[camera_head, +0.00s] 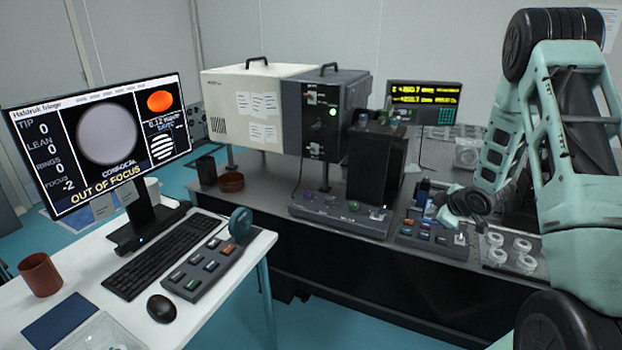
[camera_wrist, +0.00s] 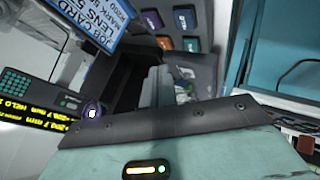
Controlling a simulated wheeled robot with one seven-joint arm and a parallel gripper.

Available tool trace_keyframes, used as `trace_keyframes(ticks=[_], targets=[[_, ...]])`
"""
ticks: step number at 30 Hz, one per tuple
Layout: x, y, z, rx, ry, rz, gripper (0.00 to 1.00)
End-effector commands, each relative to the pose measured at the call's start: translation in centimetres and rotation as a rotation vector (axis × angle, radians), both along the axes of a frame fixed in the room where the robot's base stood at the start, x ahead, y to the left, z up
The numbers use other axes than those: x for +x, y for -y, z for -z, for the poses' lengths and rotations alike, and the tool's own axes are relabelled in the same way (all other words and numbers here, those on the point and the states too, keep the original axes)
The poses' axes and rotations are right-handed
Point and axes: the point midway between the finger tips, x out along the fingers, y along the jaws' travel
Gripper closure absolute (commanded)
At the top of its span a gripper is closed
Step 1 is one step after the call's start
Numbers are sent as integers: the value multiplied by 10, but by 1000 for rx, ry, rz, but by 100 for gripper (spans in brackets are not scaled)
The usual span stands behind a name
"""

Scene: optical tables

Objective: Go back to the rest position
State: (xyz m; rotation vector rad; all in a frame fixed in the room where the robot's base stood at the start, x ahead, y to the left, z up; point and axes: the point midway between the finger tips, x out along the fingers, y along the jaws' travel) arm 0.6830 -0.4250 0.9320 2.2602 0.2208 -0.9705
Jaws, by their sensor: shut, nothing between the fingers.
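My gripper (camera_wrist: 158,84) is shut and empty in the wrist view. Its pale fingers are pressed together in front of a dark panel with coloured buttons (camera_wrist: 185,20). In the head view my arm comes in from the right and bends down to the bench, with its wrist low over the right part of the bench. The fingertips are too small there to make out clearly. I cannot tell whether the fingers touch anything.
The dark bench (camera_head: 262,193) holds a cream and grey instrument box (camera_head: 250,100), a black upright unit (camera_head: 368,168), a button panel (camera_head: 430,240) and a tray with several round pieces (camera_head: 512,252). A white desk (camera_head: 225,290) bears a monitor (camera_head: 105,140) reading OUT OF FOCUS, a keyboard (camera_head: 160,255) and a mug (camera_head: 40,275).

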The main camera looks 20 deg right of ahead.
Motion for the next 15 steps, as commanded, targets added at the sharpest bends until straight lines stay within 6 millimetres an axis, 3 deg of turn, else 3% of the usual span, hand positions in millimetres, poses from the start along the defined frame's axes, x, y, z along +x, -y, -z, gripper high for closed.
trace_keyframes(ticks=[4,8,11,15], targets=[[1,-2,-1,1,0,-1,100],[18,-38,-18,22,-21,2,100],[33,-94,-40,56,-60,10,100],[32,-192,-71,119,-152,19,100]])
